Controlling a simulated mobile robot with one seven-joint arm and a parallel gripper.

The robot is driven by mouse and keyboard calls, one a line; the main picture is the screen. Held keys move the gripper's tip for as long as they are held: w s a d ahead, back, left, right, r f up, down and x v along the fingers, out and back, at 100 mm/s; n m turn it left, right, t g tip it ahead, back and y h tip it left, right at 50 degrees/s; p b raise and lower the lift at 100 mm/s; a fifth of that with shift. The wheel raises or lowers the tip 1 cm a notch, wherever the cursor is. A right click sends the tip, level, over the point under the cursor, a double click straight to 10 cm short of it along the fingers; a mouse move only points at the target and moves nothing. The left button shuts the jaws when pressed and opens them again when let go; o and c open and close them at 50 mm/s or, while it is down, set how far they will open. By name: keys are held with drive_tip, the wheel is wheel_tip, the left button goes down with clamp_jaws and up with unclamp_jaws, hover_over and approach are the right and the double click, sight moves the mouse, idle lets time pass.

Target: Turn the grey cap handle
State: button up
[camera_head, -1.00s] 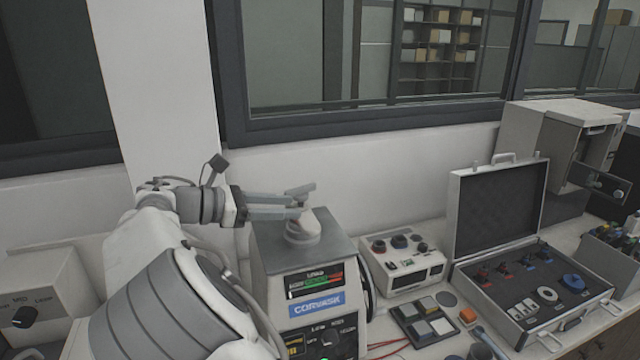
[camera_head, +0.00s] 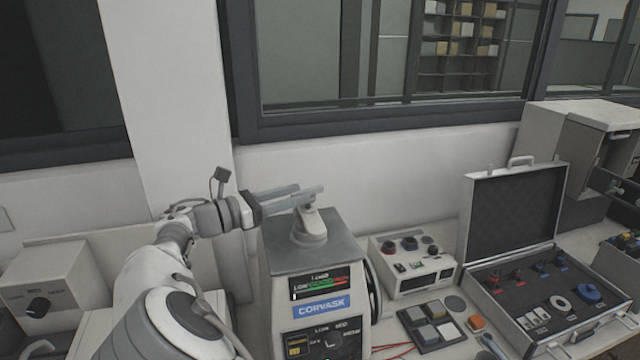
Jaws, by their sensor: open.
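The grey cap handle (camera_head: 308,215) stands on a round base on top of the mounting press (camera_head: 345,258), which has a blue CORVASK label. My gripper (camera_head: 309,195) comes in from the left at the height of the handle's top. Its two long grey fingers are apart and point right, tilted slightly upward. The fingers overlap the handle's upper end in the picture. I cannot tell whether they touch it or stand on both sides of it. The top bar of the handle is partly hidden by the fingers.
A white control box (camera_head: 412,268) with knobs stands right of the press. A tray of square pads (camera_head: 413,318) lies in front of it. An open case (camera_head: 468,210) stands farther right. A box with a black knob (camera_head: 38,306) is at the left. The wall and window are behind.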

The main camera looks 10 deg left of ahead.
sight(323, 186)
drive_tip(key=p+x, duration=0.1)
drive_tip(key=x, duration=0.6)
clamp_jaws()
